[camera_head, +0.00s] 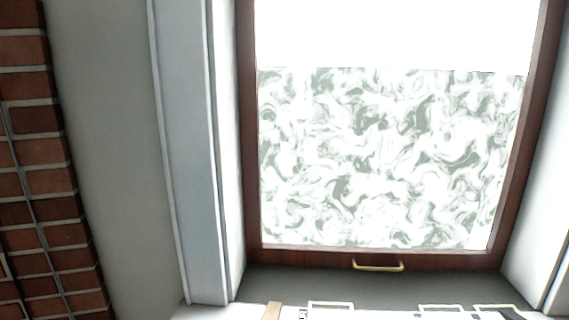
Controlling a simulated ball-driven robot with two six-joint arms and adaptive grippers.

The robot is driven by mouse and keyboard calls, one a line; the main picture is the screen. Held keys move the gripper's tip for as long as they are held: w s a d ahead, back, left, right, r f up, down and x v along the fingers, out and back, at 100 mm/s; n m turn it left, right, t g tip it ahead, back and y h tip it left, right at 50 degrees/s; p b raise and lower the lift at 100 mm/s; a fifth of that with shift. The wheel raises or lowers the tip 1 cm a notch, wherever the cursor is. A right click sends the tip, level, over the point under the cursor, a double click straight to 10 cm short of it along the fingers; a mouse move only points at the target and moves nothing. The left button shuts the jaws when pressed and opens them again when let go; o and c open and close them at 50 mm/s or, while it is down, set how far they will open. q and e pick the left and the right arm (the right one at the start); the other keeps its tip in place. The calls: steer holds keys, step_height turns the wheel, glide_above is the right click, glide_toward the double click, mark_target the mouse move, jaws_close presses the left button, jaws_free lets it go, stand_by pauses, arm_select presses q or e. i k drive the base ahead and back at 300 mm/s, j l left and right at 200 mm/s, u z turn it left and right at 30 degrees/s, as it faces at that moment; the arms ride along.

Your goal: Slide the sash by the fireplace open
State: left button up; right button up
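The sash (385,259) has a dark reddish-brown wooden frame. It stands in a pale window recess and fills the centre and right of the head view. Its pane (385,160) is white and bright above, with a grey-green marbled pattern below. A brass-coloured bar handle (378,267) sits on the bottom rail. The bottom rail is close to the grey sill (300,283); I cannot tell whether they touch. The brick fireplace (35,180) is at the left edge. Neither of my grippers can be made out, and nothing covers the handle.
A pale grey-blue window casing (190,150) stands left of the sash, beside a plain wall (105,130). Along the bottom edge are pale metal loops (330,304), a tan strip (272,311) and a dark shape (512,313), all cut off. The space before the pane looks clear.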

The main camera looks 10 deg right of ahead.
mark_target(551, 13)
steer(key=k+l+u, duration=0.2)
steer(key=l, duration=0.2)
steer(key=k+l+u, duration=0.2)
steer(key=l, duration=0.2)
steer(key=k+l+u, duration=0.2)
steer(key=l, duration=0.15)
